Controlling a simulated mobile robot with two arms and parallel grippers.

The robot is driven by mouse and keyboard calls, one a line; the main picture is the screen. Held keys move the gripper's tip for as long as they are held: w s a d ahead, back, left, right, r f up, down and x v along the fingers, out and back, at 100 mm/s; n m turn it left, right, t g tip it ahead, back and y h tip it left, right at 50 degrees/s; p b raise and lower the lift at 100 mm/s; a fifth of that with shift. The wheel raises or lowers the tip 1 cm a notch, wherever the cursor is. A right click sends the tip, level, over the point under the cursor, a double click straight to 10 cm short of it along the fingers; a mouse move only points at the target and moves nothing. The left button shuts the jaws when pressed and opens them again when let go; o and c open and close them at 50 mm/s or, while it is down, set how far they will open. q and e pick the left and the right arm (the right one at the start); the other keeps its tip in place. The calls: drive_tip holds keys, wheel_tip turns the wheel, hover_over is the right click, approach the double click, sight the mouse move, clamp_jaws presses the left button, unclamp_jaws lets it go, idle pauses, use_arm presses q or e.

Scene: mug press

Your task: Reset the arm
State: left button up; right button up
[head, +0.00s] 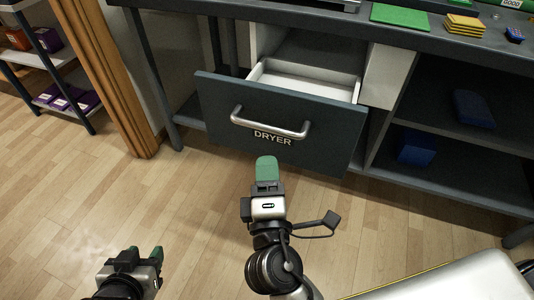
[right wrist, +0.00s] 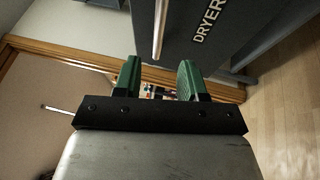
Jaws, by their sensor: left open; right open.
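My right gripper (head: 267,170) is in the middle of the head view, in front of the drawer labelled DRYER (head: 220,110). Its green fingers show apart and empty in the right wrist view (right wrist: 160,82). The drawer stands pulled out, with its pale inside showing. The silver handle (head: 269,124) lies above my right gripper in the picture, and nothing grips it. The drawer front (right wrist: 215,25) and part of the handle also show in the right wrist view. My left gripper (head: 146,252) is at the lower left over the floor, with its green fingers apart and nothing seen between them.
The dark workbench (head: 350,25) holds a green mat (head: 400,16) and a yellow stack (head: 464,25). Blue boxes (head: 416,147) stand on its open shelves at right. A wooden post (head: 105,75) and a shelf rack are at left. The wooden floor (head: 70,200) is clear at left.

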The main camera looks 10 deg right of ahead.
use_arm(q)
drive_tip(key=shift+w+d+r, duration=0.1)
drive_tip(key=shift+w, duration=0.05)
use_arm(e)
drive_tip(key=shift+s, duration=0.25)
